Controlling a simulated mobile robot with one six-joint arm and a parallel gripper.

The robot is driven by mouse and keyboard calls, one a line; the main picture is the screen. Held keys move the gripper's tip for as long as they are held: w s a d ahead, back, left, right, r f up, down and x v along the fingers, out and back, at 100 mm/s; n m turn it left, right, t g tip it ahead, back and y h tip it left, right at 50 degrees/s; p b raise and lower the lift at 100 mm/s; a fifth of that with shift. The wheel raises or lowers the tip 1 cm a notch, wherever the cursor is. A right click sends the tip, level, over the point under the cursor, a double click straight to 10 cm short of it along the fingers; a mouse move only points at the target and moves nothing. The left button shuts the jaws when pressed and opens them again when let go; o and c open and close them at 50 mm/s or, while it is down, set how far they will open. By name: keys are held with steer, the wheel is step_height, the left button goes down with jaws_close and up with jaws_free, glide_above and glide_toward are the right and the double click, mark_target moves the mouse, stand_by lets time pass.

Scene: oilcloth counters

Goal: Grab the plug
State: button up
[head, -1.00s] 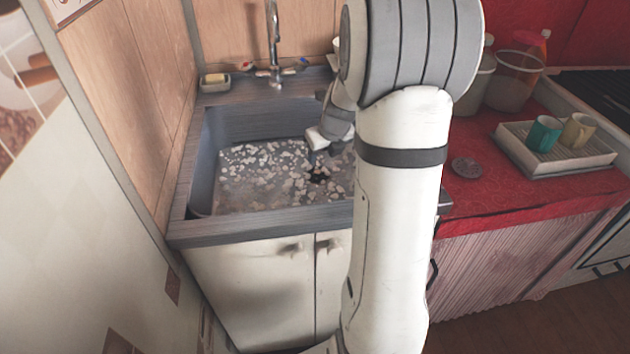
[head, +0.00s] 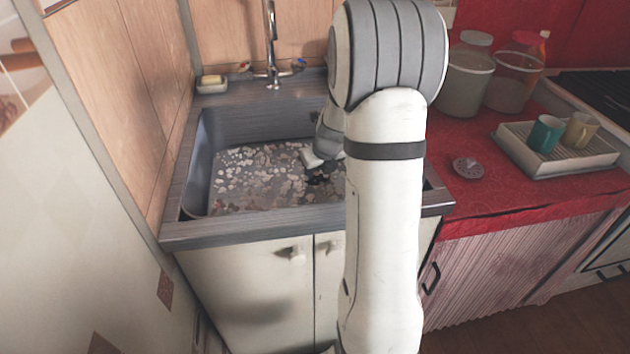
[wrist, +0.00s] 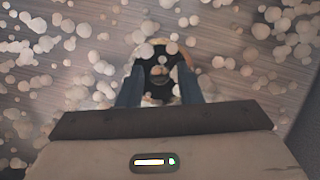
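In the wrist view a dark round thing with a brass-coloured rim (wrist: 161,71) lies on the sink floor between my fingertips. It looks like the plug in the drain, but white foam blobs partly cover it. My gripper (wrist: 160,84) has its two blue fingers apart, one on each side of the dark thing. I cannot tell whether they touch it. In the head view my wrist reaches down into the sink, close above a dark spot (head: 318,179) on its floor. My arm hides the right part of the sink.
The grey sink (head: 250,222) has raised walls around the gripper and foam scattered over its floor. A tap (head: 272,70) stands behind. On the red counter are a round disc (head: 468,167), jars (head: 466,82) and a tray (head: 580,163) with two mugs.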

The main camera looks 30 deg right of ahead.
jaws_close()
steer(key=shift+r, duration=0.1)
